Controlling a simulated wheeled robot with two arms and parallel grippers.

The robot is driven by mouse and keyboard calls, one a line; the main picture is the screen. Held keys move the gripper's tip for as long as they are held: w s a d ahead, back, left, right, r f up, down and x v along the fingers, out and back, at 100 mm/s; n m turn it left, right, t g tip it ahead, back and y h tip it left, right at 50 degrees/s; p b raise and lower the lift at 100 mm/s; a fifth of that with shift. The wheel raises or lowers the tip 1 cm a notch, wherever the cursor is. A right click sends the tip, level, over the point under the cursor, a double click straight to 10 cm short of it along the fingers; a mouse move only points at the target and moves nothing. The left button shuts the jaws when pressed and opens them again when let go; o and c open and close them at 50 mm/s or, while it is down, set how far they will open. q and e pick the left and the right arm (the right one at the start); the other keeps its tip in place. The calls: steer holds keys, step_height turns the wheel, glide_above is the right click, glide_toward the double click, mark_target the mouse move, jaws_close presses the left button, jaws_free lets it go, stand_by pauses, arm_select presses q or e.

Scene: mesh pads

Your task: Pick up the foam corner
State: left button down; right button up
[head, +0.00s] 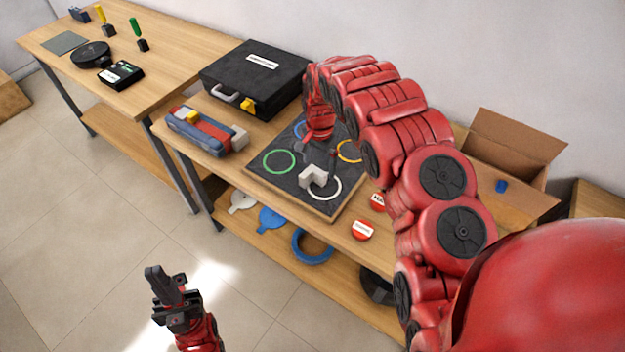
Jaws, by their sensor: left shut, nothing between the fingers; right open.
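The foam corner (313,177) is a small pale grey, blocky piece. It sits on the dark board (272,177) with coloured rings, at the inner edge of the white ring (336,191). My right gripper (318,158) is over the board, just above and behind the foam corner, pointing down with its fingers apart. I cannot tell whether a finger touches the foam. My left gripper (163,283) is shut and empty, low over the floor in front of the tables, far from the foam.
A black case (255,75) and a red-blue block (200,132) stand left of the board. Red round pieces (362,230) lie to its right. An open cardboard box (515,150) is at the far right. A lower shelf holds a blue ring (312,245). Another table (165,60) stands at left.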

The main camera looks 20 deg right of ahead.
mark_target(317, 170)
steer(key=shift+a+f+p, duration=0.1)
steer(key=shift+f+p, duration=0.25)
steer(key=shift+p, duration=0.15)
steer(key=f, duration=0.1)
steer(key=f+p, duration=0.1)
steer(key=f, duration=0.1)
steer(key=shift+a+f+p, duration=0.25)
steer(key=shift+f+p, duration=0.15)
steer(key=shift+f, duration=0.3)
steer(key=shift+c, duration=0.3)
steer(key=c, duration=1.2)
